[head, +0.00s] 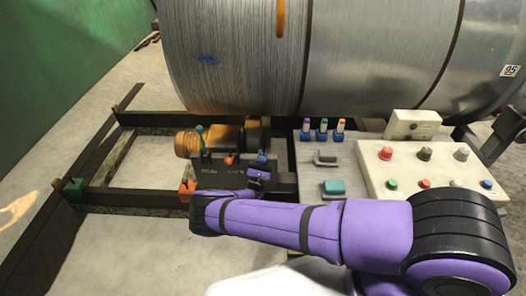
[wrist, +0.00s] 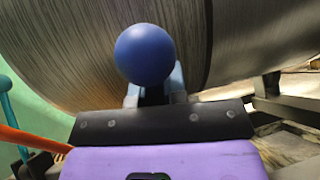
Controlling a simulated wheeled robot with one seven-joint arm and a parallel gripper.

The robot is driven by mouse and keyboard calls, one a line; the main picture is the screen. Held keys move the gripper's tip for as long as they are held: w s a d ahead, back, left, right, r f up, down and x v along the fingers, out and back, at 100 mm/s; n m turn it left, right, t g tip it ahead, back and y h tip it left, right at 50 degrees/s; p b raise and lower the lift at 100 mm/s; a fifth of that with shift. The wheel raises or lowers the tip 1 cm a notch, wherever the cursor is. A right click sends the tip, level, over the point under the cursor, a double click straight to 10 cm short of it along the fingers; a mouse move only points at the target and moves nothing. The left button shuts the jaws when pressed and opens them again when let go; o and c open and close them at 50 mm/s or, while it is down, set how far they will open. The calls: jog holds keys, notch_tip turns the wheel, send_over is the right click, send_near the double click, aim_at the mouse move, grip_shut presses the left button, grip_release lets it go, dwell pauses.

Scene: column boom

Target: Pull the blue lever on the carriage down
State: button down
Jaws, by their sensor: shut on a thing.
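The blue lever's round ball knob (wrist: 144,55) fills the upper middle of the wrist view. It also shows small in the head view (head: 262,157), at the right end of the dark carriage (head: 215,174). My gripper (wrist: 154,92) is shut on the blue lever just below the ball, which stands out above the fingertips. The lever's shaft is hidden between the fingers. In the head view my gripper (head: 260,173) is at the carriage's right side, and my forearm covers part of what lies below.
A red-knobbed lever (head: 229,160) and a teal lever (head: 200,129) stand left of the blue one. A large metal drum (head: 230,55) rises behind. A button panel (head: 430,172) and a grey board (head: 338,157) with small items lie to the right. The left floor is open.

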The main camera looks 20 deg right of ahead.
jog(key=shift+s+f+h, duration=0.2)
jog(key=shift+f+h, duration=0.05)
jog(key=shift+h, duration=0.05)
jog(key=c, duration=1.2)
grip_release()
jog(key=shift+o, duration=0.2)
jog(key=shift+a, duration=0.1)
jog(key=v, duration=1.1)
